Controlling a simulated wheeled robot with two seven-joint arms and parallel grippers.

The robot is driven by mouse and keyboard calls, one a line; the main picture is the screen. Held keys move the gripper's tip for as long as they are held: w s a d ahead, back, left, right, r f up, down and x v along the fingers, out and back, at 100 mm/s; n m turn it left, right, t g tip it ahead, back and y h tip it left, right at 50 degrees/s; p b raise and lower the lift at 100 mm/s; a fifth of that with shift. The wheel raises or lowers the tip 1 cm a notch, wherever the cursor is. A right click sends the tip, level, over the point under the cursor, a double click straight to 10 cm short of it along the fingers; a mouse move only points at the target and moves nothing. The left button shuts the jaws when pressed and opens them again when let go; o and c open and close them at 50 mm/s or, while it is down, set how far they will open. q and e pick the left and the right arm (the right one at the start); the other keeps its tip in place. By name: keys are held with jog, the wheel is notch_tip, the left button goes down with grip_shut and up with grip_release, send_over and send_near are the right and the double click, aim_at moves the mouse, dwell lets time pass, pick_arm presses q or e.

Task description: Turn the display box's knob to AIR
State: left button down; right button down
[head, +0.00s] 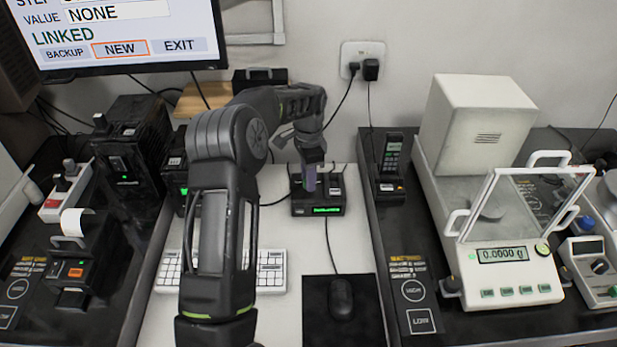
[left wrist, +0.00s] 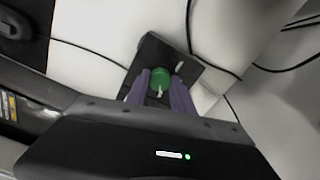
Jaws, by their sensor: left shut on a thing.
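The display box (head: 329,197) is a small black box with a lit green readout on its front, standing on the white middle table in the head view. The readout is too small to read. A white pointer mark shows on the knob. The fingers hide the knob in the head view, and no AIR label is readable. My right gripper is not in view.
A keyboard (head: 271,272) and a mouse (head: 341,298) on a dark mat (head: 317,326) lie in front of the box. A handset (head: 391,158) stands to the right, beside a balance (head: 470,262) reading 0.0000 g. The monitor (head: 120,70) hangs at the upper left.

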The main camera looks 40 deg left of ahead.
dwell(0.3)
pick_arm(q)
jog(key=c, duration=1.1)
grip_release()
notch_tip(320, 180, up, 8)
jog(key=shift+f+b, duration=0.1)
jog(key=shift+b, duration=0.25)
